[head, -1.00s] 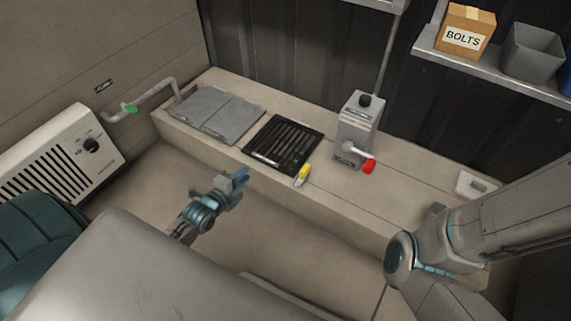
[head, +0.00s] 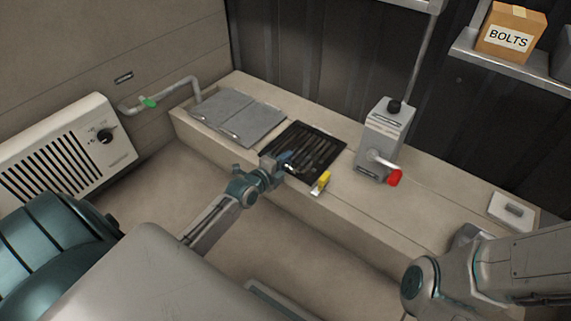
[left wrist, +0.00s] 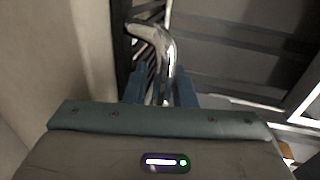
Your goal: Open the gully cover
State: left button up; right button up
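The gully cover looks like the black slatted grate (head: 318,146) set flat in the top of the pale ledge. A curved metal handle (left wrist: 168,50) shows in the left wrist view, with dark slats behind it. My left gripper (head: 284,162) is at the grate's near left edge and partly hides it. In the left wrist view its two blue fingers stand apart, with the handle's lower end between them. I see no clear contact of both fingers with the handle. My right gripper is out of view; only my right arm shows at lower right.
A yellow-topped piece (head: 321,182) sits at the grate's near right corner. A grey box with a red-tipped lever (head: 384,140) stands to the right. Grey double panels (head: 238,117) lie to the left. A white heater (head: 65,150) is at far left.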

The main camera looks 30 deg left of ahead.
pick_arm(q)
jog(key=shift+w, duration=0.1)
grip_shut()
jog(key=shift+r, duration=0.15)
